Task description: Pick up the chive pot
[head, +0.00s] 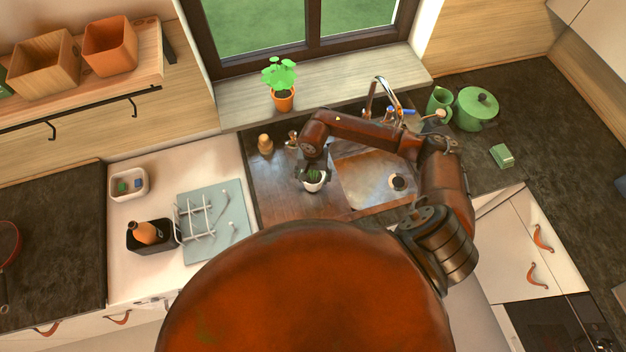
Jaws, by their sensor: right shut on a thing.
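The chive pot (315,185) is a small white pot with green growth in it. It is at the drainboard area left of the sink basin. My right gripper (314,172) is above the pot and shut on it, with the arm curving in from the right over the sink. The gripper's fingers partly cover the pot. I cannot tell whether the pot touches the surface below. My left gripper is not in view.
The sink basin (372,184) and tap (372,95) lie right of the pot. A potted plant (283,99) stands on the windowsill. A wooden shaker (265,144) and a dish rack (208,215) are to the left. A green pot (475,108) stands at the right.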

